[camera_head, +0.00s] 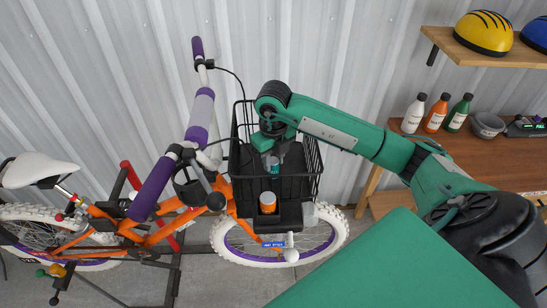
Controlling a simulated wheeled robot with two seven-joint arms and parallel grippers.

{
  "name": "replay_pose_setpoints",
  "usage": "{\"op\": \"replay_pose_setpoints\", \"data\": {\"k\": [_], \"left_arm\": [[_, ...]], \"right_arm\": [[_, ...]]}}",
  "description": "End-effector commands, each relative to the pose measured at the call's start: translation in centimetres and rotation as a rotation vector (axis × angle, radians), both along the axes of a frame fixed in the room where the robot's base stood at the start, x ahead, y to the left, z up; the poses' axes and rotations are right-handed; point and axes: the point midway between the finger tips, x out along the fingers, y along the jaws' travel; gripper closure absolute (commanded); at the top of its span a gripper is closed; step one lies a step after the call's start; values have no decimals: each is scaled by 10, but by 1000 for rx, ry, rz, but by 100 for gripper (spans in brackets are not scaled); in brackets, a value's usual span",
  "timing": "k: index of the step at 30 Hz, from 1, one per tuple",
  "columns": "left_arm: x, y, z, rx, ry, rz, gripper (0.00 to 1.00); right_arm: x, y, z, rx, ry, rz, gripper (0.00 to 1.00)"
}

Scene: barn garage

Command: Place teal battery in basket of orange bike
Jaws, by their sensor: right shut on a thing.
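My right gripper (270,158) reaches in from the right and points down into the basket's opening. It is shut on the small teal battery (273,168), which shows only in part at the fingertips. I cannot tell whether the battery touches the basket floor. My left gripper is not in view.
A wooden workbench (480,158) at the right holds several bottles, a grey bowl (487,124) and a small device with a green display. Helmets sit on a shelf (490,50) above. A corrugated metal wall (330,50) is close behind the bike.

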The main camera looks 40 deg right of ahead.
Motion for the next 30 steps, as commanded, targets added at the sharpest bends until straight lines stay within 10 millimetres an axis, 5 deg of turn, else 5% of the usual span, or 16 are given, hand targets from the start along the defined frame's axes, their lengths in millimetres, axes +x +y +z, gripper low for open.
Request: {"op": "replay_pose_setpoints", "data": {"k": [3,4,7,20,30], "left_arm": [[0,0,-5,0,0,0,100],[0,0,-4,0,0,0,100],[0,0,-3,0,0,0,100],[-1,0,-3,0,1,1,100],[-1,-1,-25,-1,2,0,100]], "right_arm": [[0,0,-4,0,-1,0,97],[0,0,-4,0,0,0,69],[0,0,-3,0,0,0,49],[1,0,3,0,-3,0,49],[1,0,56,-1,-5,-1,49]]}}
